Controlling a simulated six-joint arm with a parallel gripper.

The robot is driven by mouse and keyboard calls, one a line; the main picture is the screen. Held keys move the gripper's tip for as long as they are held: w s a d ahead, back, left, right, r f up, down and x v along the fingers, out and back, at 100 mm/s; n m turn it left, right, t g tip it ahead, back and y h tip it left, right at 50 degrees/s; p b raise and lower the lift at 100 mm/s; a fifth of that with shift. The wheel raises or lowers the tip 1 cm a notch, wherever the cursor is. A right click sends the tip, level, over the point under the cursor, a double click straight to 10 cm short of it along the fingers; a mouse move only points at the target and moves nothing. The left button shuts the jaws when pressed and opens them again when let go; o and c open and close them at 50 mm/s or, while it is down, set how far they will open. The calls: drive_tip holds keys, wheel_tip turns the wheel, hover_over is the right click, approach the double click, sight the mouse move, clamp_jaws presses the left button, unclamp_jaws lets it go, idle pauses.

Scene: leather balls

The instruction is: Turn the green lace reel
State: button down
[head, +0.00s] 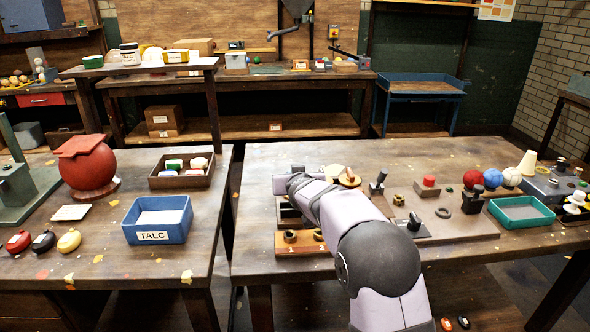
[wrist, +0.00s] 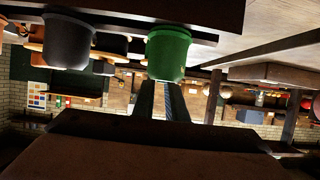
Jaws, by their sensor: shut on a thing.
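The green lace reel (wrist: 168,54) shows in the wrist view at the upper middle, a green rounded cup shape against a dark board edge. My gripper (wrist: 166,84) reaches up to it from below in the picture, with its two dark fingers close together and their tips at the reel. It is shut on the reel. How far the reel is turned cannot be told. In the head view my arm hides the fingertips and the green reel.
A dark grey reel (wrist: 68,41) sits left of the green one in the wrist view, with orange parts behind. In the head view, a wooden box (head: 300,249) stands under my arm. A blue TALC tray (head: 157,235) and a green tray (head: 521,226) stand apart.

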drive_tip(key=shift+f, duration=0.1)
idle(0.5)
drive_tip(key=c, duration=1.8)
unclamp_jaws()
drive_tip(key=shift+s, duration=0.15)
drive_tip(key=shift+v, duration=3.6)
drive_tip(key=shift+a, duration=0.1)
